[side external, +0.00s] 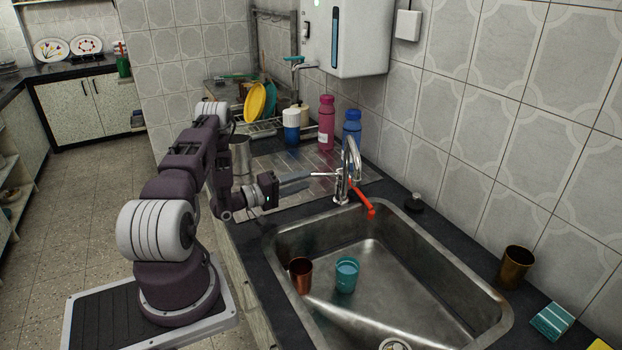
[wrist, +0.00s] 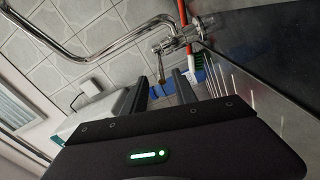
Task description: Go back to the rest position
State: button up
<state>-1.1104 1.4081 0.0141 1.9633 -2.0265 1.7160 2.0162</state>
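A tall steel tumbler (side external: 241,158) stands on the steel drainboard, partly behind my arm. A copper-coloured tumbler (side external: 301,274) and a teal cup (side external: 346,274) stand in the sink. A brass-coloured tumbler (side external: 515,267) stands on the right counter.
The tap also shows in the wrist view (wrist: 125,38), close ahead. A red-handled tool (side external: 363,204) is beside it. Pink (side external: 326,123) and blue (side external: 351,128) bottles stand behind, near a dish rack with plates. A teal-and-white sponge (side external: 552,321) lies at right. The floor at left is clear.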

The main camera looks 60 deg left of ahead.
jog(key=a+r+n+y, duration=0.2)
jog(key=a+r+n, duration=0.1)
jog(key=a+r, duration=0.3)
jog(key=w+d+r+m+h, duration=0.1)
jog(key=w+d+r+h, duration=0.25)
jog(key=r, duration=0.35)
jog(key=w+d+r+m+h, duration=0.1)
jog(key=w+d+r+h, duration=0.2)
jog(key=d+r, duration=0.25)
jog(key=d+r+m+g+h, duration=0.35)
jog(key=d+r, duration=0.25)
jog(key=d, duration=0.4)
jog(key=d+r+m+g+h, duration=0.2)
jog(key=d+r+g+h, duration=0.3)
jog(key=d, duration=0.6)
jog(key=s+d+m+g+y, duration=0.4)
jog(key=s+d+m+g, duration=0.3)
jog(key=s+d, duration=1)
jog(key=s+a+f+m+t+y, duration=0.1)
jog(key=s+a+f+m+y, duration=0.1)
jog(key=s+y, duration=0.2)
jog(key=s+a+f+m+t+y, duration=0.1)
jog(key=s+f+m+y, duration=0.1)
jog(key=s+y, duration=0.2)
jog(key=s, duration=0.3)
jog(key=shift+s+a+t+y, duration=0.3)
jog(key=shift+s+a+t, duration=0.05)
jog(key=shift+a, duration=0.05)
